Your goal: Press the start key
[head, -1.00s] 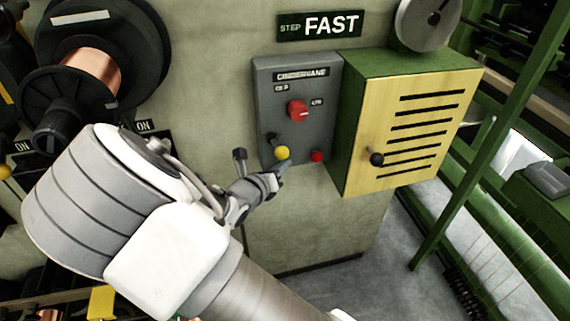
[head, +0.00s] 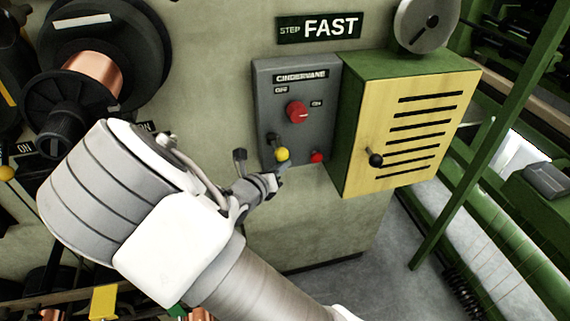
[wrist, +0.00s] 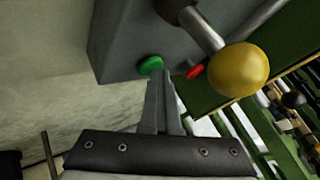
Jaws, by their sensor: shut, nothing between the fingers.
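A green button (wrist: 150,65), which looks like the start key, sits low on the grey control box (head: 324,132). In the wrist view its round face shows just beyond my fingertips; in the head view it is hidden behind my gripper (head: 281,169). My gripper (wrist: 160,78) is shut and empty, its tips at the button's lower edge. I cannot tell whether they touch it. A red button (head: 317,157) is on the box to the right, and it also shows in the wrist view (wrist: 195,71).
A lever with a yellow ball (head: 283,154) sticks out close to my fingers, large in the wrist view (wrist: 238,70). A red rotary knob (head: 297,112) is higher on the box. A yellow-fronted cabinet (head: 412,130) with a black knob stands to the right.

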